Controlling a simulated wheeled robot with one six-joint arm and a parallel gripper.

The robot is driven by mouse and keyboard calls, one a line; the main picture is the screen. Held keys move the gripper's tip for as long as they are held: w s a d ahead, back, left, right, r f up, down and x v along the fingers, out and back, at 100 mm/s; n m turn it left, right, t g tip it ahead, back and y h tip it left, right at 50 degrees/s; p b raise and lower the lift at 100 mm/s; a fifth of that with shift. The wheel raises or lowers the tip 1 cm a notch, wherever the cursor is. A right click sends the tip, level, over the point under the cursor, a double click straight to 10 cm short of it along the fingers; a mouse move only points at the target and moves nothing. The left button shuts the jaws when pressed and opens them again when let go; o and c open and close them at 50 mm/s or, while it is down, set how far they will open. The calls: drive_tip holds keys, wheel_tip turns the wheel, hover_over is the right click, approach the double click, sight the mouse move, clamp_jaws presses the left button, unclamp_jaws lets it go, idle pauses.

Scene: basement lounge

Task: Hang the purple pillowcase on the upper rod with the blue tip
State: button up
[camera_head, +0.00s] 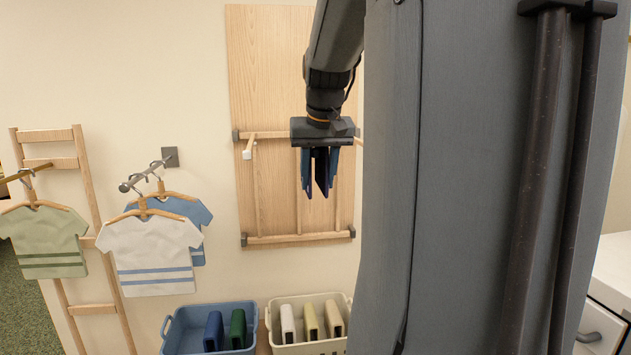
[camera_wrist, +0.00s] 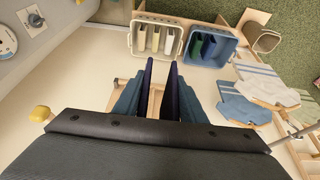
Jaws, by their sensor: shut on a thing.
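My gripper (camera_head: 320,172) points down in front of the wooden wall rack. It is shut on a dark purple-navy folded cloth, which I take to be the purple pillowcase (camera_head: 321,178). In the wrist view the cloth shows as two dark flaps (camera_wrist: 173,92) with a gap between them, beside the blue fingers. The upper rod (camera_head: 266,135) of the rack runs behind my gripper and is partly hidden by it. A short bar with a white tip (camera_head: 247,154) juts out at its left. A yellow tip (camera_wrist: 40,113) shows in the wrist view. I see no blue tip.
A lower rod (camera_head: 290,239) crosses the rack. Below stand a blue basket (camera_head: 172,335) and a cream basket (camera_head: 270,322) with folded cloths. Shirts on hangers, a white one (camera_head: 150,258) in front, hang left of the rack. A wooden ladder (camera_head: 92,205) leans there.

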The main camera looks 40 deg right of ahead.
sight(316, 149)
drive_tip(key=w+d+f, duration=0.1)
drive_tip(key=w+d, duration=0.2)
drive_tip(key=w, duration=0.2)
drive_tip(key=shift+w+d+f+b, duration=0.2)
drive_tip(key=shift+w+f+b, duration=0.05)
drive_tip(key=shift+w+b, duration=0.1)
idle(0.5)
drive_tip(key=o, duration=1.2)
drive_tip(key=shift+b+v, duration=0.75)
drive_tip(key=shift+v, duration=3.2)
